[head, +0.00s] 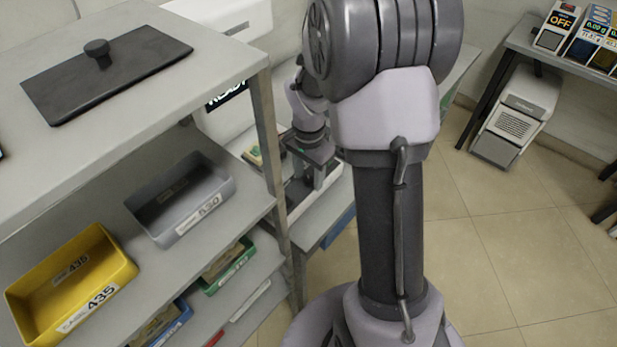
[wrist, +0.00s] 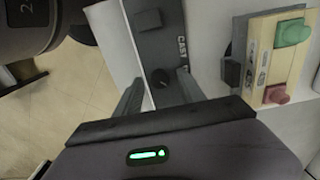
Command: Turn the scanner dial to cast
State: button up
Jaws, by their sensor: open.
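My gripper (wrist: 159,84) is open, with one finger on each side of the dial in the picture. I cannot tell whether the fingers touch it. In the head view my gripper (head: 312,150) is low beside the white scanner (head: 225,120), whose lit display is partly hidden. The dial is hidden there.
A beige box with a green button (wrist: 291,32) and a red button (wrist: 276,94) stands right of the panel. In the head view, a shelf rack at left holds a yellow bin (head: 110,262) and a grey bin (head: 222,187). Open floor (head: 500,240) lies right.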

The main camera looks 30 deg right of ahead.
grip_shut()
jog(key=shift+r+n, duration=0.1)
jog(key=shift+n, duration=0.3)
jog(key=n+p, duration=0.2)
jog(key=n, duration=0.1)
jog(key=shift+r+n, duration=0.1)
jog(key=shift+n, duration=0.3)
jog(key=n+p, duration=0.2)
jog(key=n, duration=0.2)
jog(key=shift+n, duration=0.3)
jog(key=n+p, duration=0.2)
jog(key=n, duration=0.2)
jog(key=shift+n+p, duration=1)
jog(key=shift+n, duration=1.5)
